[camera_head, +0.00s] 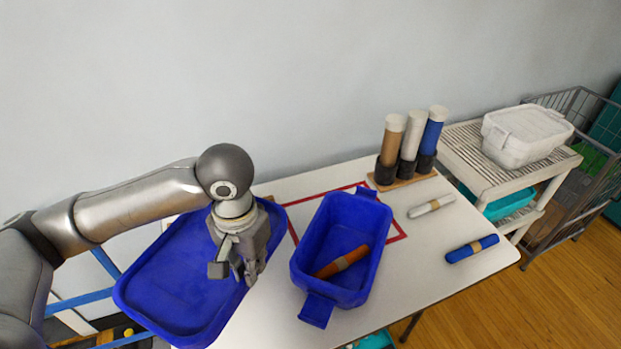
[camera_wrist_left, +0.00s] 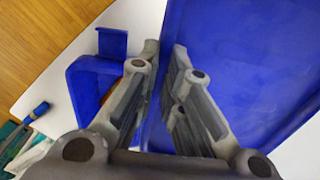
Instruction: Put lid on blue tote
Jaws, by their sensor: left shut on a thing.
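The blue lid (camera_head: 178,280) is a wide shallow tray-like piece at the table's left edge, partly beyond it. My left gripper (camera_head: 247,274) is shut on the lid's right edge. In the left wrist view, the lid (camera_wrist_left: 245,60) fills the right side and its edge runs between the fingers (camera_wrist_left: 163,75). The blue tote (camera_head: 372,288) stands open on the table to the right of the gripper, with an orange-brown roll (camera_head: 342,262) inside. The tote also shows at the left of the left wrist view (camera_wrist_left: 78,92). My right gripper is not in view.
A red outline (camera_head: 398,238) is marked on the white table (camera_head: 415,275) around the tote's far side. A white roll (camera_head: 431,206) and a blue roll (camera_head: 472,249) lie to the right. Upright rolls stand in a holder (camera_head: 402,182) behind. A white bin (camera_head: 525,135) sits on a cart.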

